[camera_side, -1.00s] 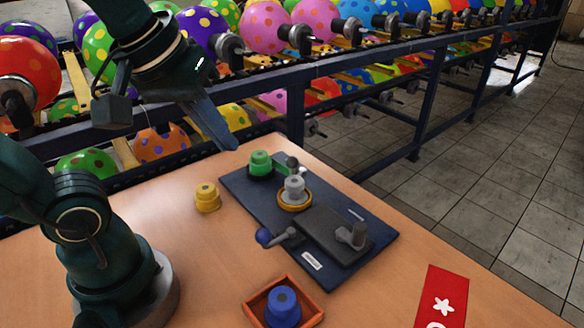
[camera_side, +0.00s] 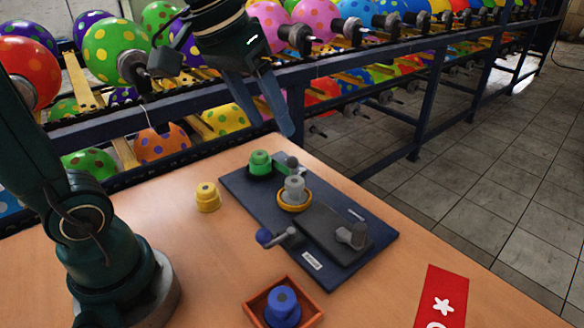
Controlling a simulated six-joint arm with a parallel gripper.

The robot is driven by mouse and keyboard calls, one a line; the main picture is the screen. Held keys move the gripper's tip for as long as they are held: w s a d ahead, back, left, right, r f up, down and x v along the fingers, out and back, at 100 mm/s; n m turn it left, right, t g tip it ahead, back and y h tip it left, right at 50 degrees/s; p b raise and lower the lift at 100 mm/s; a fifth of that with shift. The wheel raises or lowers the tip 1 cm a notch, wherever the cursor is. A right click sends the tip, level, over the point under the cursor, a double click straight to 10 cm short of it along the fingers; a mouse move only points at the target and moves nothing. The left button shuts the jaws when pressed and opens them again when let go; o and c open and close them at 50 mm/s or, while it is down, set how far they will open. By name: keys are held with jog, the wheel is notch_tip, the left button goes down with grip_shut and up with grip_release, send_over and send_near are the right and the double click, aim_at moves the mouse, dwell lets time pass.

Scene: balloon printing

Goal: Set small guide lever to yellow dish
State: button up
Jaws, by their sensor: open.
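A dark blue board (camera_side: 236,190) lies on the table. A lever with a small grey ball end (camera_side: 291,161) sits at its back, beside a green knobbed piece (camera_side: 260,162). A yellow dish (camera_side: 294,206) near the board's middle holds a grey knobbed piece (camera_side: 295,187). A second lever with a blue ball end (camera_side: 264,237) is at the board's left front edge. I cannot tell which lever is the small guide lever. My gripper (camera_side: 272,126) is open and empty, its fingers pointing down in the air above the board's back end.
A yellow knobbed piece (camera_side: 207,197) stands left of the board. A blue knobbed piece (camera_side: 283,304) sits in an orange tray (camera_side: 256,313) at the front. A grey block (camera_side: 353,235) is at the board's right. A balloon rack (camera_side: 365,120) stands behind the table.

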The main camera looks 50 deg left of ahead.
jog(key=w+a+f+n+g, duration=0.25)
jog(key=w+a, duration=0.25)
jog(key=w, duration=0.3)
jog(key=n+h, duration=0.1)
send_over(291, 157)
jog(key=shift+g, duration=0.35)
jog(key=f, duration=0.8)
jog(key=shift+s+a+f, duration=0.1)
jog(key=shift+s+a, duration=0.15)
jog(key=shift+a, duration=0.15)
jog(key=shift+f, duration=0.35)
jog(key=shift+w+d+f, duration=0.1)
jog(key=shift+d+f, duration=0.1)
jog(key=shift+f, duration=0.9)
jog(key=shift+w+d+f, duration=0.1)
jog(key=shift+d+f, duration=0.05)
jog(key=shift+f, duration=0.9)
